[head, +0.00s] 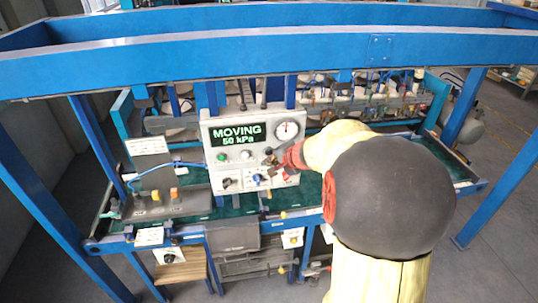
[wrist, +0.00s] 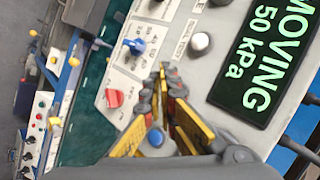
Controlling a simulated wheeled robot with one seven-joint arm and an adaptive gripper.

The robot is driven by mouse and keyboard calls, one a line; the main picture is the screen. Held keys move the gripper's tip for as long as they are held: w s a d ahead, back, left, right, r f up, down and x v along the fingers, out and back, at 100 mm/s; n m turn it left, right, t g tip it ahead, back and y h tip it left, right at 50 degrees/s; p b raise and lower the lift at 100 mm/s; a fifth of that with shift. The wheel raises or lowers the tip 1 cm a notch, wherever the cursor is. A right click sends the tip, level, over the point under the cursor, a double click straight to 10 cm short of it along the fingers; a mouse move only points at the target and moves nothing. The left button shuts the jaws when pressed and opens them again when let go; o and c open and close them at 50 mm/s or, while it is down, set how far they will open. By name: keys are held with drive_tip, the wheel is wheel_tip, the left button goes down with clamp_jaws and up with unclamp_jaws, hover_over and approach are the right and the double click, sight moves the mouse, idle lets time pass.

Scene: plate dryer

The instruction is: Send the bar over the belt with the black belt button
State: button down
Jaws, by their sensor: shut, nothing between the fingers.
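The grey control panel (head: 205,131) shows "MOVING 50 kPa" on its display (head: 237,134); the display also fills the right of the wrist view (wrist: 255,60). My gripper (head: 271,158) is shut and empty at the panel's button row. In the wrist view its fingertips (wrist: 163,72) are close to the panel face, past the white button (wrist: 200,42). I cannot make out the black belt button; the fingers cover that part of the row. Whether the tips touch the panel I cannot tell. A dark green surface (head: 323,203) runs behind and beside the panel. I cannot single out the bar.
A blue knob (wrist: 135,46) and a red knob (wrist: 115,97) sit on the panel below the button row. A green button (head: 222,157) and a round gauge (head: 287,131) are also on it.

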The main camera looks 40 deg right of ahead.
drive_tip(key=s+a, duration=0.1)
drive_tip(key=s+a+b, duration=0.1)
drive_tip(key=s, duration=0.1)
drive_tip(key=shift+s, duration=0.25)
idle(0.5)
drive_tip(key=s+a+f+n+g+b, duration=0.1)
drive_tip(key=s+a+f+n+b, duration=0.2)
drive_tip(key=a, duration=0.6)
drive_tip(key=s+a+f+n+g+y+b, duration=0.1)
drive_tip(key=s+a+f+n+b, duration=0.1)
drive_tip(key=s+a+n+b, duration=0.5)
drive_tip(key=s+a+f+n+g+b, duration=0.2)
drive_tip(key=s+a+n+b, duration=0.4)
drive_tip(key=s+a, duration=0.3)
drive_tip(key=a+f+n, duration=0.1)
drive_tip(key=a, duration=0.3)
drive_tip(key=shift+s+a+f, duration=0.25)
drive_tip(key=shift+s+f, duration=0.1)
